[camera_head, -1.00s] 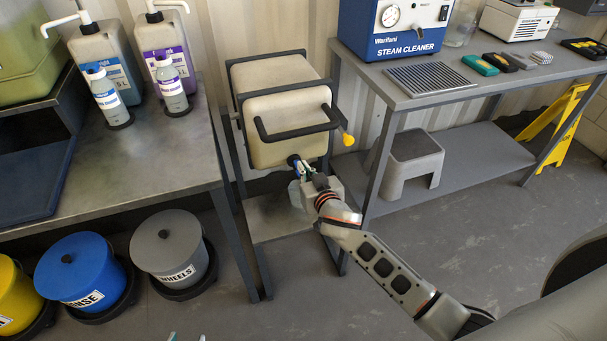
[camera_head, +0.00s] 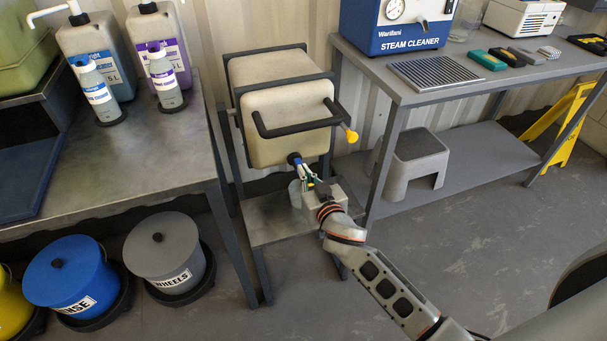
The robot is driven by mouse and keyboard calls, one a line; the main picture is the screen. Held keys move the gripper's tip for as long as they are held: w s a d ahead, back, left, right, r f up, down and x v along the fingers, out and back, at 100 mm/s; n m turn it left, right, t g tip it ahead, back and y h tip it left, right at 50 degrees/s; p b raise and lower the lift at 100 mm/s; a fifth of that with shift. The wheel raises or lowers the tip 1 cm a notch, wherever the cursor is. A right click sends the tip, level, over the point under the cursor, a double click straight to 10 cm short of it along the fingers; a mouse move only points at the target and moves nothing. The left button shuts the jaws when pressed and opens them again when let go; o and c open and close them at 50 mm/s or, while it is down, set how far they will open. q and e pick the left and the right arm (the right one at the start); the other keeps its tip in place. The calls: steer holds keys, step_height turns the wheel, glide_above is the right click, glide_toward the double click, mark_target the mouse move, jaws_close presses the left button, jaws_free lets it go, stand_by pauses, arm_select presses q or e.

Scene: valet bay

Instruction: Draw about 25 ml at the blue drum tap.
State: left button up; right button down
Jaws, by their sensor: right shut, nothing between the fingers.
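A beige drum (camera_head: 289,122) sits in a dark frame stand in the middle of the view. A tap with a black collar and a small blue part (camera_head: 296,161) sticks out low on its front. My right gripper (camera_head: 306,176) is shut and empty, just below and right of the tap. Whether its fingers touch the tap is too small to tell. A clear container (camera_head: 295,194) stands below the tap, partly hidden by my gripper; its contents cannot be made out. My left gripper is out of view.
The stand's lower shelf (camera_head: 270,229) is mostly bare. A steel bench (camera_head: 150,160) with bottles is left; a grey bench (camera_head: 430,97) with a steam cleaner (camera_head: 399,27) is right. Buckets stand lower left.

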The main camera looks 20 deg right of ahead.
arm_select(q)
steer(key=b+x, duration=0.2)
steer(key=b, duration=0.3)
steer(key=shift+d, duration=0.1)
arm_select(e)
steer(key=shift+s+d+f+t, duration=0.1)
steer(key=shift+s+f+t, duration=0.15)
steer(key=shift+f+t, duration=0.65)
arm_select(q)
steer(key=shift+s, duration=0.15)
arm_select(e)
steer(key=shift+f, duration=0.15)
stand_by(0.8)
stand_by(2.9)
